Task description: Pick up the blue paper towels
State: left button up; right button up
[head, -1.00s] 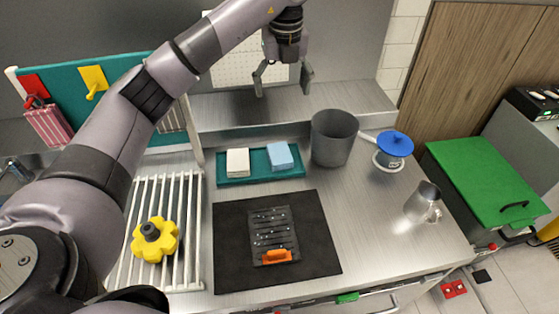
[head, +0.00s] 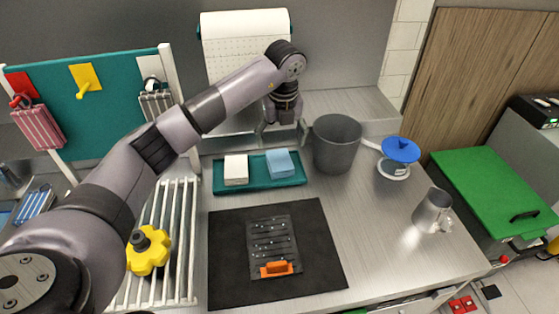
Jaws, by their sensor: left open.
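The blue paper towels (head: 279,162) are a small folded stack at the right of a teal tray (head: 258,186), on the steel counter. A white stack (head: 236,169) sits at the left of the same tray. My left gripper (head: 283,132) is open and points down, with its fingers spread. In the picture it is just above and behind the blue stack, and it looks empty. The exact gap between fingers and stack cannot be told. My right gripper is not in view.
A grey bin (head: 336,146) stands close to the right of the gripper and tray. A paper roll (head: 245,50) hangs on the wall behind. A black mat (head: 225,260) with a grater (head: 272,240) lies in front. A metal jug (head: 433,212) stands at right.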

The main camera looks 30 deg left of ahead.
aim_at(280, 160)
pick_arm(q)
jog(key=f, duration=0.3)
jog(key=shift+w+a, duration=0.15)
jog(key=shift+w, duration=0.05)
notch_tip(280, 160, down, 5)
jog(key=p, duration=0.2)
jog(key=shift+a+r+p, duration=0.1)
jog(key=shift+p, duration=0.2)
jog(key=shift+f, duration=0.3)
jog(key=shift+c, duration=0.4)
jog(key=c, duration=0.8)
